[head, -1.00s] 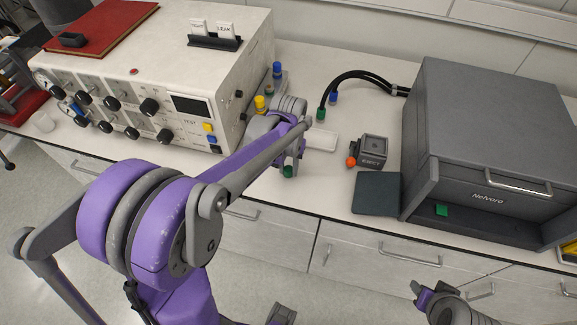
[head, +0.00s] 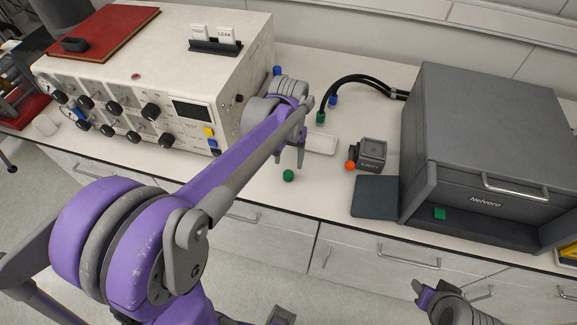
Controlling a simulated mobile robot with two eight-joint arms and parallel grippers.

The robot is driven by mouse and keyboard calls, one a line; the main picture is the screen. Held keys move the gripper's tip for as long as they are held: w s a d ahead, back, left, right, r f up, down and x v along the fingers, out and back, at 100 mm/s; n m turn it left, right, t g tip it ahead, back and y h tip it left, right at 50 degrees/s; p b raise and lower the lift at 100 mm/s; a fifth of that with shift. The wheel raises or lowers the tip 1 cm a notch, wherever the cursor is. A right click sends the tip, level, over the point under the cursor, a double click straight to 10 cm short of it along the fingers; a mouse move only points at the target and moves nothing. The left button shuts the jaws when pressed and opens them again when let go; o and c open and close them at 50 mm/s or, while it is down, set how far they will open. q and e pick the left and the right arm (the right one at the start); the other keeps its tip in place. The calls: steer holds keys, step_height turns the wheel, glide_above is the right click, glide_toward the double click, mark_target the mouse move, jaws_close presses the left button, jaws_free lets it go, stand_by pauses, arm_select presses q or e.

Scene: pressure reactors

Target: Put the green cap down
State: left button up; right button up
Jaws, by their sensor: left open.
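The green cap (head: 288,175) sits on the white bench top near its front edge, with nothing touching it that I can see. My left gripper (head: 291,157) is open and empty, just behind and above the cap, apart from it. The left arm and wrist hide part of the bench behind. My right gripper (head: 424,294) is low at the bottom right, in front of the drawers; I cannot tell its opening.
A control box (head: 165,95) with knobs stands left. A white tray (head: 321,144), a small grey device (head: 371,153), a dark mat (head: 376,196) and a large grey unit (head: 490,135) stand right. Black hoses with a green end (head: 321,117) lie behind. Bench between cap and mat is clear.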

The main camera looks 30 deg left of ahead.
mark_target(288, 173)
arm_select(q)
step_height(288, 173, up, 7)
steer(key=s+d+f+m+t, duration=0.1)
steer(key=s+d+f+t, duration=0.1)
steer(key=s, duration=0.5)
steer(key=s+d+f+m+t, duration=0.1)
steer(key=s+d+f+t, duration=0.2)
steer(key=s, duration=0.5)
step_height(288, 173, down, 2)
steer(key=shift+d+f+m+t, duration=0.2)
steer(key=shift+d+m+t, duration=0.1)
steer(key=shift+d, duration=0.6)
